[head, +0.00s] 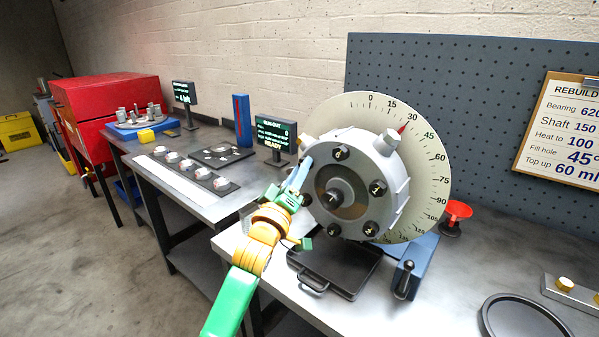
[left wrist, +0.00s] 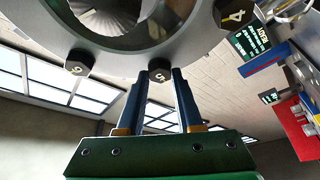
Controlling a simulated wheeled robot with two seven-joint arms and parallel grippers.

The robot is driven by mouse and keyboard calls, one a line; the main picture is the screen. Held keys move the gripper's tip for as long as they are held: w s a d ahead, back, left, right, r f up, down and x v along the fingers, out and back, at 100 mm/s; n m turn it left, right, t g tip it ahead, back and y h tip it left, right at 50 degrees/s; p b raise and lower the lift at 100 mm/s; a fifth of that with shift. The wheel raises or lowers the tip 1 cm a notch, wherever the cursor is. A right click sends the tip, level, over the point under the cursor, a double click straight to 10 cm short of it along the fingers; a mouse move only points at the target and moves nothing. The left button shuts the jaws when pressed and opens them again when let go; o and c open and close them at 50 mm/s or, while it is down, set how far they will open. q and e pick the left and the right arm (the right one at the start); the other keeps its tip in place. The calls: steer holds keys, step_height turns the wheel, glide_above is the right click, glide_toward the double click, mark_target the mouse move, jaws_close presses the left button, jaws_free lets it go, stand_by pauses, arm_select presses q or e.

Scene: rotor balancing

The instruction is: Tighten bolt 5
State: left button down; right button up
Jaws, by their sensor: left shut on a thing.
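The grey rotor (head: 390,165) stands upright on its stand, with numbered dark bolts around its face. My left gripper (head: 305,167) reaches its left edge with blue fingers. In the left wrist view, bolt 5 (left wrist: 160,75) sits between the two fingertips (left wrist: 160,80), and the gripper is shut on it. In the head view bolt 5 is hidden behind the fingers. Bolt 6 (left wrist: 78,68) and bolt 4 (left wrist: 234,17) are on either side of it. Bolt 6 also shows in the head view (head: 341,152). My right gripper is not in view.
A pale degree dial (head: 425,135) stands behind the rotor. A black tray (head: 345,272) lies below it. A run-out display (head: 276,135) reads READY. A side bench holds several weights (head: 203,173).

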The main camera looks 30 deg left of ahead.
arm_select(q)
steer(key=shift+a+r+m+g+h+p, duration=0.1)
steer(key=shift+a+m+g+h+p, duration=0.2)
steer(key=shift+m+h, duration=3.15)
steer(key=shift+a+r+m+g+h+p, duration=0.2)
steer(key=shift+m+g+h, duration=0.4)
steer(key=shift+m, duration=5.55)
steer(key=shift+a+f+m+g+h+p, duration=0.1)
steer(key=shift+a+m+g+h+p, duration=0.15)
steer(key=shift+m+h, duration=3.3)
steer(key=m+y, duration=0.2)
steer(key=m, duration=0.1)
steer(key=shift+y, duration=0.3)
steer(key=c, duration=0.7)
jaws_free()
steer(key=shift+c, duration=0.2)
steer(key=shift+o, duration=0.9)
steer(key=shift+w+d+f, duration=0.1)
steer(key=shift+w, duration=0.05)
